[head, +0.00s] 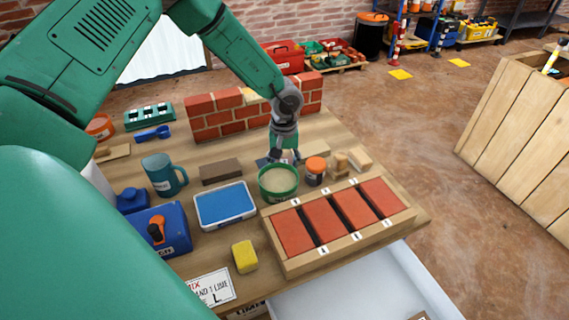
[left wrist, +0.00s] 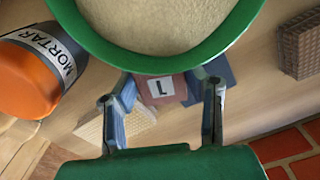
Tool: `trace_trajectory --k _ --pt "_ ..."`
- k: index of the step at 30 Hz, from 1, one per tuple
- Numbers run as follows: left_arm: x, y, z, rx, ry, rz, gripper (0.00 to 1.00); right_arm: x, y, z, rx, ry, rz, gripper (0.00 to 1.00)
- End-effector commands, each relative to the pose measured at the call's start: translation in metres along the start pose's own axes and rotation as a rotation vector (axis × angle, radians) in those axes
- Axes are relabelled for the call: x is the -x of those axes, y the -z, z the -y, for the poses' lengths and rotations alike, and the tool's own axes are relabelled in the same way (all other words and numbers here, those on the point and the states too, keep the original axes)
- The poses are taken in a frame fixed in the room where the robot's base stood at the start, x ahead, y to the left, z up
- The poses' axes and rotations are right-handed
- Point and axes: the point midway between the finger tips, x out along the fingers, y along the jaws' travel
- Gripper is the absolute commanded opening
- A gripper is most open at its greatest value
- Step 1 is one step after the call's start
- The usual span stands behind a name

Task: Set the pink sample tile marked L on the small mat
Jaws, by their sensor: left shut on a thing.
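The pink sample tile (left wrist: 178,93) shows its white label with a black L in the left wrist view, between my left fingertips. My left gripper (head: 285,155) is shut on it, low over the bench just behind the green tub (head: 279,194). The tile cannot be made out in the head view. A small dark blue patch, which looks like the small mat (left wrist: 216,74), lies right beside the tile in the left wrist view. The tub rim (left wrist: 228,42) hides part of both. I cannot tell whether the tile touches the mat. My right gripper is not in view.
An orange-lidded mortar jar (head: 316,171) and wooden blocks (head: 358,159) stand right of the gripper. A low brick wall (head: 215,127) stands behind. A brown block (head: 221,171), a blue pad (head: 224,204) and a wooden frame of red panels (head: 285,265) are nearby.

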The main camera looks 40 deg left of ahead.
Motion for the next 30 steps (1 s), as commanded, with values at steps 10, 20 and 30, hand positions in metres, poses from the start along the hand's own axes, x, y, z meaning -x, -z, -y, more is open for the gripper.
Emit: trace_trajectory --k 10,20,30 --pt "0.0 -0.001 -0.001 -0.001 0.003 -0.001 0.6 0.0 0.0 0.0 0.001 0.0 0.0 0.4" --pt "0.029 0.0 -0.001 0.001 -0.003 0.0 0.6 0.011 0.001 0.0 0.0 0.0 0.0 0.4" --pt "0.1 0.0 -0.001 0.0 -0.002 -0.001 0.6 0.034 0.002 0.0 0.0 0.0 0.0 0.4"
